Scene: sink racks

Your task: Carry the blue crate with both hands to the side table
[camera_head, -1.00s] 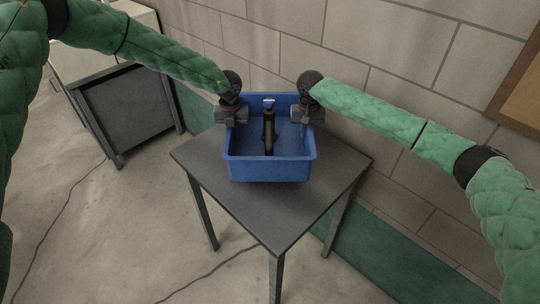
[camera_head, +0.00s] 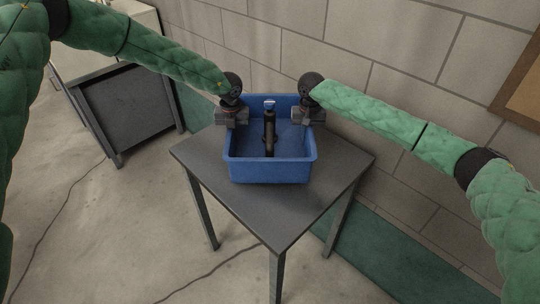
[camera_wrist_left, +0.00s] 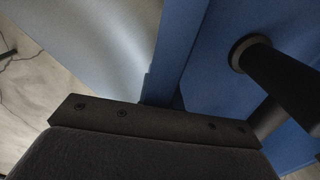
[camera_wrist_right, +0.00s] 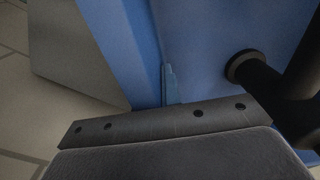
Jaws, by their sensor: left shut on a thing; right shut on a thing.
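The blue crate (camera_head: 270,170) is over the grey side table (camera_head: 275,215), upright, close to or on its top. I cannot tell whether its bottom touches the tabletop. A dark bottle-like object with a light top (camera_head: 269,132) stands inside the crate. My left gripper (camera_head: 232,120) is shut on the crate's left wall, and my right gripper (camera_head: 306,119) is shut on its right wall. The crate wall also shows close up in the left wrist view (camera_wrist_left: 180,45) and in the right wrist view (camera_wrist_right: 125,40). The fingertips are mostly hidden.
A stone-block wall (camera_head: 400,60) stands right behind the table. A dark cabinet (camera_head: 125,110) is at the left. A green strip (camera_head: 390,255) runs along the floor by the wall. The front part of the tabletop is clear.

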